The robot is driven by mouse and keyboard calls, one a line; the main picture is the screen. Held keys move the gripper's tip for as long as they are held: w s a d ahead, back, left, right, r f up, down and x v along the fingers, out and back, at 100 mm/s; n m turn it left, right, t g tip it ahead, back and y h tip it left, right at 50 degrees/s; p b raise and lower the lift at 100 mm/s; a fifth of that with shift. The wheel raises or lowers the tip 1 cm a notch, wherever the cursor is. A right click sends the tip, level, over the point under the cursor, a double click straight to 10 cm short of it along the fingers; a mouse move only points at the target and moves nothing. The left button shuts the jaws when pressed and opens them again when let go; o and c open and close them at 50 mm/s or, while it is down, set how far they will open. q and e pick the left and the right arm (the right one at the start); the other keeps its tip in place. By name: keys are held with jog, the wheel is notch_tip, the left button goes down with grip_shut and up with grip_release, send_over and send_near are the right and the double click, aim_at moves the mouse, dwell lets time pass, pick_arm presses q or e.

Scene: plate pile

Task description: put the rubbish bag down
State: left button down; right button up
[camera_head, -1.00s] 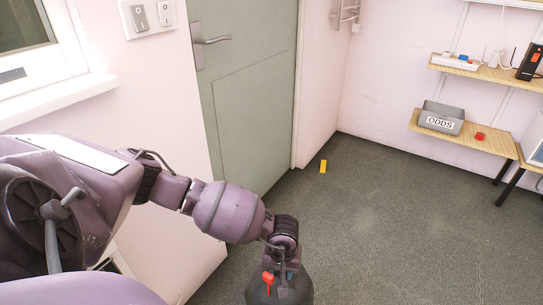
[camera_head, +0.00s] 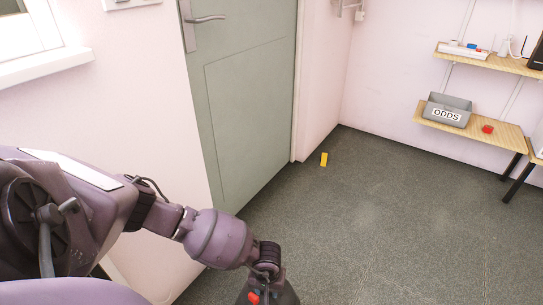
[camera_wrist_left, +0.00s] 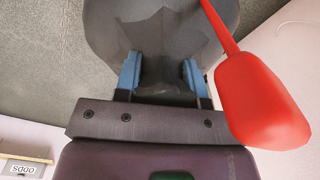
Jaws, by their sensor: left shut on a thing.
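The rubbish bag (camera_head: 286,295) is dark grey and shows only in part at the bottom edge of the head view. Its lower part is out of the picture, so I cannot tell whether it touches the floor. In the left wrist view the bag (camera_wrist_left: 160,25) fills the space beyond and between the blue fingertips. My left gripper (camera_wrist_left: 162,76) is shut on its gathered top. A red tag-like piece (camera_wrist_left: 262,100) on a thin red strip hangs beside the fingers. It also shows small in the head view (camera_head: 254,297). My right gripper is not in view.
Dark carpeted floor (camera_head: 400,220) is open ahead and to the right. A yellow block (camera_head: 324,159) lies near the closed grey-green door (camera_head: 250,110). A low wooden shelf (camera_head: 490,135) at right holds a grey ODDS box (camera_head: 447,108) and a red object (camera_head: 487,129).

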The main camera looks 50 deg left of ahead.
aim_at(289, 298)
pick_arm(q)
notch_tip(289, 298, down, 2)
jog(key=shift+w+f, duration=0.1)
jog(key=shift+w, duration=0.05)
notch_tip(289, 298, down, 3)
jog(key=shift+f+b, duration=0.2)
jog(key=shift+b, duration=0.75)
jog(key=shift+f, duration=0.45)
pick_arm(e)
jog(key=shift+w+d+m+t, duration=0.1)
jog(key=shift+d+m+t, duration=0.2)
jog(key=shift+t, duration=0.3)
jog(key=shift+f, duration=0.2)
pick_arm(q)
jog(key=c, duration=0.7)
grip_release()
jog(key=shift+f, duration=0.15)
